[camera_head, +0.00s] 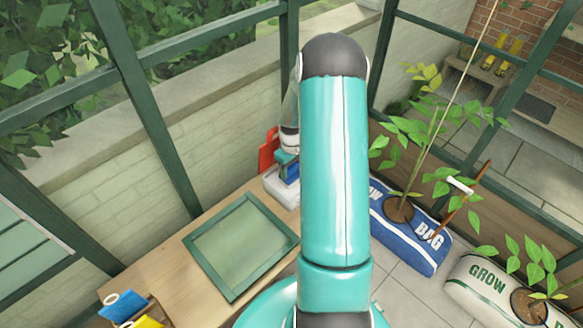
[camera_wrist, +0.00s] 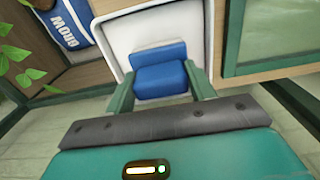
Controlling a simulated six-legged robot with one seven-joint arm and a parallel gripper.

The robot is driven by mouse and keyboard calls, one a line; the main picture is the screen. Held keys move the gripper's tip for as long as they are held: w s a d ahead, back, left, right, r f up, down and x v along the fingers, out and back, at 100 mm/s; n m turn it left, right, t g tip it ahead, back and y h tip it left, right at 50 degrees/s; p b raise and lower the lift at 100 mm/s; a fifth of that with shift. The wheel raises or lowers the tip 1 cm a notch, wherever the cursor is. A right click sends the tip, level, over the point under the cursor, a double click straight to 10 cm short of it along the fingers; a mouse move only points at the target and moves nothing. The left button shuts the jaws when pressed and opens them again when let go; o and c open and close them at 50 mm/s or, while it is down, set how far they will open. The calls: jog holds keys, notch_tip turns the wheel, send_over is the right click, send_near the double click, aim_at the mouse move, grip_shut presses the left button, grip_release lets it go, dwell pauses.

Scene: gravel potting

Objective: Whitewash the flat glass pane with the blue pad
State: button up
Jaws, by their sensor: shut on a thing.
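The flat glass pane (camera_head: 240,246) lies in a green frame on the wooden bench, left of my arm; its edge shows at upper right in the wrist view (camera_wrist: 283,28). The glass looks clear greenish, with no white coat that I can make out. My gripper (camera_wrist: 158,73) is shut on the blue pad (camera_wrist: 160,80), with one green finger on each side. The pad is over or in a white tray (camera_wrist: 111,40); I cannot tell whether it touches the bottom. In the head view, the blue pad (camera_head: 291,173) is above the white tray (camera_head: 275,188), partly hidden by my arm.
A red object (camera_head: 267,151) stands behind the tray. A blue item (camera_head: 121,305) and a yellow item (camera_head: 149,322) lie at the bench's near left. Blue (camera_head: 425,256) and white (camera_head: 480,287) grow bags with plants stand on the floor at right. Green greenhouse bars surround the bench.

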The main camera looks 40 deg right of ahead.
jog(key=shift+r, duration=3.5)
jog(key=shift+s, duration=0.1)
